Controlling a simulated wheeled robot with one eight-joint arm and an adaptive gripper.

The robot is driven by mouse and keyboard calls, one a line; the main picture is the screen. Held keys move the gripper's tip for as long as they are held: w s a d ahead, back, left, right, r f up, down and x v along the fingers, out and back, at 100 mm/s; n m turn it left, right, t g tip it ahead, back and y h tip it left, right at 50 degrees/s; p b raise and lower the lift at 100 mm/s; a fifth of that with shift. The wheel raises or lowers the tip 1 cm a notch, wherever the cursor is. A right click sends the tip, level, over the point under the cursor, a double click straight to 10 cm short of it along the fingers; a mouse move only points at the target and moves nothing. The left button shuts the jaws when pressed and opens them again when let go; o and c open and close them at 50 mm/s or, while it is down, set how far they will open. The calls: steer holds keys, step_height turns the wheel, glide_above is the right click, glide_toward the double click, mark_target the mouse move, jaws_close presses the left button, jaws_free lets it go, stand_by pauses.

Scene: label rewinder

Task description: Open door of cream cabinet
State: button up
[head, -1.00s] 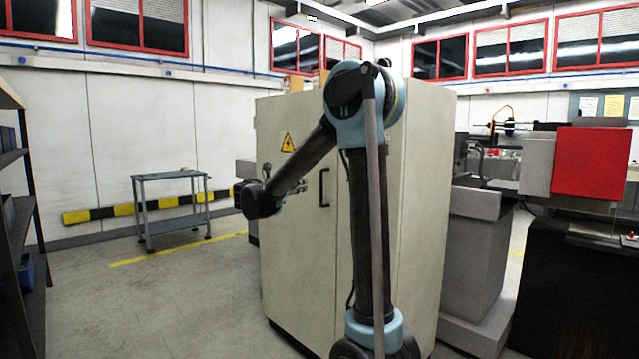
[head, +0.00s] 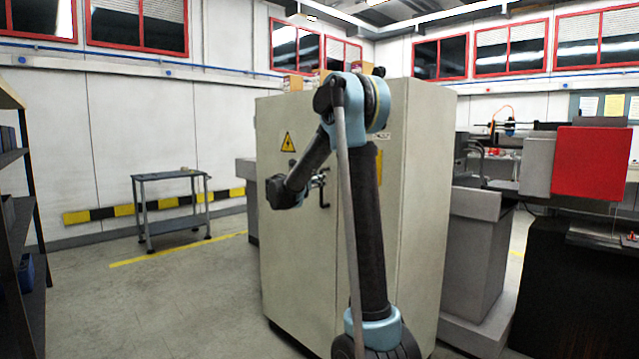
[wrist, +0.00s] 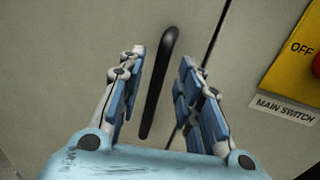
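The cream cabinet (head: 420,190) stands upright in the middle of the head view, with its door (head: 290,240) shut. The black bar handle (wrist: 160,85) shows in the wrist view, standing slightly tilted between my gripper's two fingers. My gripper (wrist: 158,90) is open, and both fingers are apart from the handle in the picture. In the head view my gripper (head: 320,180) is at the handle's upper part and hides some of it. I cannot tell how deep the handle sits between the fingers. The door seam (wrist: 215,35) runs right of the handle.
A yellow main switch panel (wrist: 295,60) is right of the seam. A grey trolley (head: 170,177) stands by the left wall, and a dark shelf (head: 20,200) at the left edge. Grey machinery (head: 475,250) is close to the cabinet's right side. The floor left of the cabinet is free.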

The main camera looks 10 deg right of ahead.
steer(key=shift+x, duration=1.65)
